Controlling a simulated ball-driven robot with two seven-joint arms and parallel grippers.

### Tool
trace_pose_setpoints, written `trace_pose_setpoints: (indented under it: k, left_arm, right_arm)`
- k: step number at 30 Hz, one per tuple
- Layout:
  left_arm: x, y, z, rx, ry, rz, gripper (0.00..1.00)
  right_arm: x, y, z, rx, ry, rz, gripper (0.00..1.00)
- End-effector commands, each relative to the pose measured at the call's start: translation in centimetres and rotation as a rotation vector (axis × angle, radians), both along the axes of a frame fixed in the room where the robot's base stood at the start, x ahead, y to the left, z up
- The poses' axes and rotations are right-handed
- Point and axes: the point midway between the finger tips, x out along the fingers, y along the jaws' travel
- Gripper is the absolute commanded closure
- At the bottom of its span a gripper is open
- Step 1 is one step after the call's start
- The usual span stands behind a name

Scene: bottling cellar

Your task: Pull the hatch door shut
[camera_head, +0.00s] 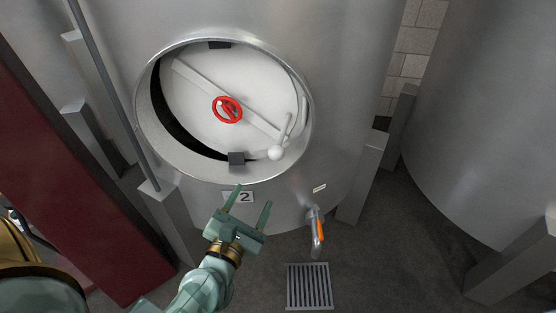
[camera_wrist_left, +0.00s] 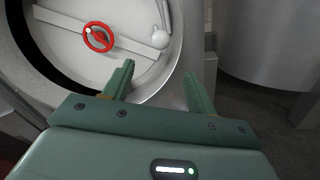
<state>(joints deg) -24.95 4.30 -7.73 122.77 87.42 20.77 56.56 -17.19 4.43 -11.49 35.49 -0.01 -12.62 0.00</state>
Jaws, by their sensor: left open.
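The round hatch door (camera_head: 195,112) is pale, with a diagonal bar and a red handwheel (camera_head: 227,110). It sits in the wide metal rim (camera_head: 146,128) of the tank. A dark gap shows along its left and lower left edge, so it stands ajar. A white ball-ended handle (camera_head: 276,153) is at its lower right. My left gripper (camera_head: 252,199) is open and empty, below the hatch and apart from it. In the left wrist view its two fingers (camera_wrist_left: 160,85) point toward the hatch, with the red wheel (camera_wrist_left: 98,37) beyond. My right gripper is not in view.
A tap with an orange handle (camera_head: 319,230) sticks out low on the tank, right of my left gripper. A floor grate (camera_head: 309,286) lies below. A dark red panel (camera_head: 70,160) stands at left. A second tank (camera_head: 490,110) is at right.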

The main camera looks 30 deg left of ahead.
Motion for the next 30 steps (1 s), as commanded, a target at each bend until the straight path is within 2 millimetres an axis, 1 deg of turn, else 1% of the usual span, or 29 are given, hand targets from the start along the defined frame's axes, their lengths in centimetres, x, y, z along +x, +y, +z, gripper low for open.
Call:
trace_pose_setpoints:
  k: [1,3,6,8,11,14,16,21,24,27,30]
  left_arm:
    - [0.0,-0.1,0.9,-0.167,-0.029,-0.005,0.43]
    - [0.1,-0.1,0.9,-0.331,-0.043,-0.007,0.43]
    - [0.2,-0.1,0.8,-0.420,-0.054,-0.007,0.43]
    - [0.6,0.0,0.8,-0.435,-0.057,-0.008,0.43]
    - [1.8,0.2,1.0,-0.436,-0.059,-0.008,0.43]
    - [3.9,0.5,1.1,-0.434,-0.061,-0.008,0.43]
    - [5.7,0.8,1.1,-0.433,-0.061,-0.007,0.43]
    - [10.1,1.5,0.9,-0.431,-0.058,-0.007,0.43]
    - [12.3,1.8,0.8,-0.430,-0.057,-0.007,0.43]
    - [14.1,2.1,0.7,-0.430,-0.056,-0.007,0.43]
    - [15.3,2.3,0.6,-0.431,-0.055,-0.006,0.43]
  right_arm:
    - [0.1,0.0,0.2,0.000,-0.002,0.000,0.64]
    - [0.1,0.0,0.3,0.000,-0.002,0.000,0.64]
    - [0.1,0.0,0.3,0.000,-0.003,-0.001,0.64]
    - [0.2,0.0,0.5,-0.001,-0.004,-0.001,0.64]
    - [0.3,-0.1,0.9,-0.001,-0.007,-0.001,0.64]
    - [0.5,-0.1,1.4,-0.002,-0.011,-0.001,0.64]
    - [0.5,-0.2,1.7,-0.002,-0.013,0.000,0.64]
    - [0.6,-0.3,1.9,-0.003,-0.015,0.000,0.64]
    - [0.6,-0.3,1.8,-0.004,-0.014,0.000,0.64]
    - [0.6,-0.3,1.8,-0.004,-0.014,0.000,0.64]
    - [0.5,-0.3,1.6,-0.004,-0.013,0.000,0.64]
